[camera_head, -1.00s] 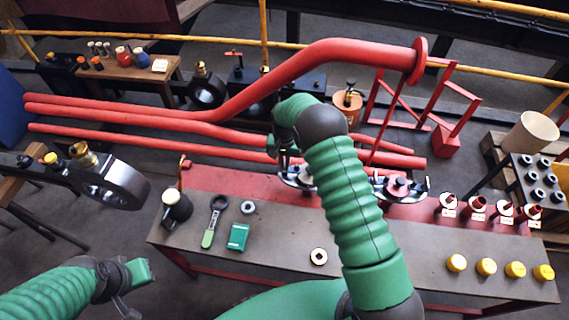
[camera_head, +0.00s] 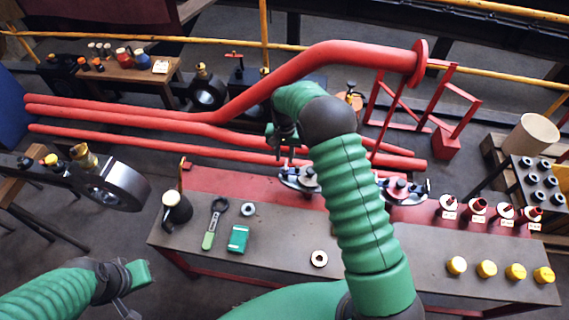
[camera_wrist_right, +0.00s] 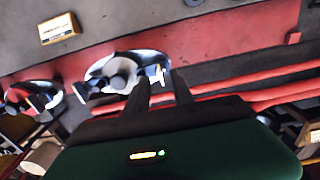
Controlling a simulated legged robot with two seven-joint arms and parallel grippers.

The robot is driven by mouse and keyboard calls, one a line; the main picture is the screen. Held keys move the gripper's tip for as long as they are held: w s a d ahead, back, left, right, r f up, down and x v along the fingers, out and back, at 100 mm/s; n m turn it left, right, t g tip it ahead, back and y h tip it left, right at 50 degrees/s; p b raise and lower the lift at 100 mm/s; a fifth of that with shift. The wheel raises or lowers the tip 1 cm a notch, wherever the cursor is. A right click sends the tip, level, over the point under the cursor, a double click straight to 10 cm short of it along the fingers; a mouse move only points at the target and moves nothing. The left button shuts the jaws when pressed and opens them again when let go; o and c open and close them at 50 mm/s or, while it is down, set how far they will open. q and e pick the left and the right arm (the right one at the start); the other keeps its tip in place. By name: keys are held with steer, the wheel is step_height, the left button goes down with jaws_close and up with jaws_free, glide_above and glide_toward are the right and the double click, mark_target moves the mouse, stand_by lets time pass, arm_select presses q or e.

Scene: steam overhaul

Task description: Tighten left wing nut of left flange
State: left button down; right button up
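The left flange (camera_head: 297,180) sits at the back of the workbench, a pale disc with a dark centre and small bolts. It also shows in the right wrist view (camera_wrist_right: 122,70). Its left wing nut (camera_wrist_right: 156,73) seems to be the small bluish-white part at its edge, beside one fingertip. My right gripper (camera_head: 283,150) is above the flange, fingers pointing down. In the right wrist view, its two dark fingers (camera_wrist_right: 162,88) are apart with nothing clearly between them. My left gripper (camera_head: 128,290) is low at the left, away from the bench; its fingers are unclear.
A second flange (camera_head: 402,189) stands to the right on the red strip. Red pipes (camera_head: 180,143) run behind. A green-handled wrench (camera_head: 213,222), a green box (camera_head: 238,238), a ring (camera_head: 319,258) and yellow caps (camera_head: 487,267) lie on the workbench (camera_head: 280,243).

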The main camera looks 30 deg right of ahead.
mark_target(285, 167)
step_height(285, 167, up, 11)
steer(key=shift+f, duration=0.15)
steer(key=s+a+r+n+t+p, duration=0.1)
steer(key=s+a+n, duration=0.2)
steer(key=s, duration=0.8)
steer(key=s+a+r+n+t+p, duration=0.1)
steer(key=s+a+n, duration=0.3)
steer(key=s, duration=0.8)
steer(key=shift+s+a+r+n+t+p, duration=0.25)
steer(key=shift+a+n+t+p, duration=0.05)
steer(key=shift+a, duration=0.75)
